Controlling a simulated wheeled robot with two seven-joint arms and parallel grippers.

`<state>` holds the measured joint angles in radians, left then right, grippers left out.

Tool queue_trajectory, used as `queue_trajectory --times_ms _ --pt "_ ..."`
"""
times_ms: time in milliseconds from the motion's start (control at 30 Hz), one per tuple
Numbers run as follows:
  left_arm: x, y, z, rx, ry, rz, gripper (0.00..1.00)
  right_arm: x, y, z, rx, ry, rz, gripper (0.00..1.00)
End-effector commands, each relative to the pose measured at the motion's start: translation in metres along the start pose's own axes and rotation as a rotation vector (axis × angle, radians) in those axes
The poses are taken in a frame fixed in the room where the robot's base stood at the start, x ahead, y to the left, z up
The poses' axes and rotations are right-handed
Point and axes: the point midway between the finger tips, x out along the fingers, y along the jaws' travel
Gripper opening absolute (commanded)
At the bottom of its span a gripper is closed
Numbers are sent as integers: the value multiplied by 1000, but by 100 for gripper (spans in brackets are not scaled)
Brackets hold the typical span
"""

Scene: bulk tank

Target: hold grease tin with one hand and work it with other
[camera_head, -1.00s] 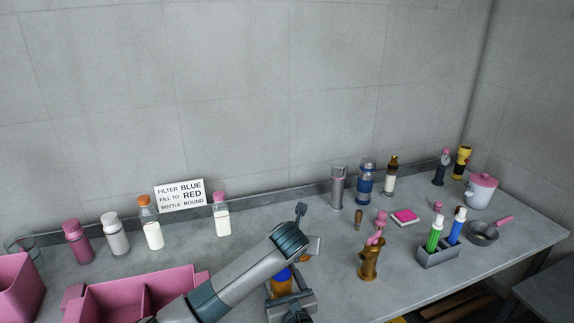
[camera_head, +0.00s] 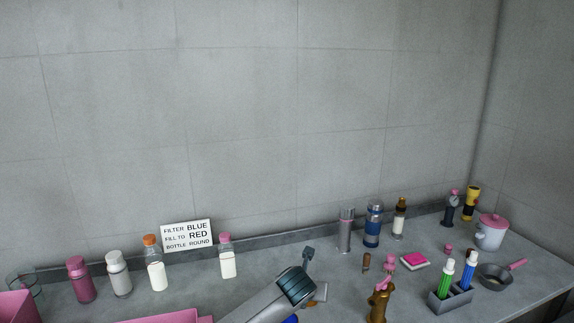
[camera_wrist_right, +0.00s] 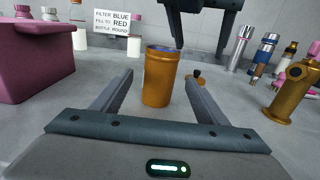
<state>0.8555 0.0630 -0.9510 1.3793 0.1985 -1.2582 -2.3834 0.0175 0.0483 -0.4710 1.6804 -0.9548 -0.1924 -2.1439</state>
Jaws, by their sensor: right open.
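The grease tin (camera_wrist_right: 160,82) is an orange-brown cylinder with a blue top, standing upright on the bench in the right wrist view. In the head view only a sliver of its blue top (camera_head: 291,319) shows at the bottom edge. My right gripper (camera_wrist_right: 158,76) is open, its fingers on either side of the tin's line, with a gap at the left finger; whether it touches the tin is unclear. My left gripper (camera_wrist_right: 208,42) hangs above and behind the tin, its fingers apart and empty. In the head view the left arm partly hides it.
A brass fitting (camera_wrist_right: 293,90) stands to the right of the tin. A pink bin (camera_wrist_right: 35,60) is at left. Several bottles, including an orange-capped one (camera_head: 155,268), line the wall by a sign (camera_head: 187,235). A grey holder (camera_head: 450,299) and pan (camera_head: 495,277) are at right.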

Motion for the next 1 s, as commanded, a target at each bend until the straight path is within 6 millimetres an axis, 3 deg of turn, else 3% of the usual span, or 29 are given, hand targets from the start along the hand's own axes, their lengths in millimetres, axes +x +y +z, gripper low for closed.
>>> queue_trajectory --times_ms 200,667,1000 --pt "0 0 0 0 0 0 65 -19 0 0 0 0 1 68" --pt "-2 0 2 0 0 0 65 -20 0 3 0 -1 1 68" --pt "-34 0 34 0 0 0 65 -20 0 48 0 -1 1 68"
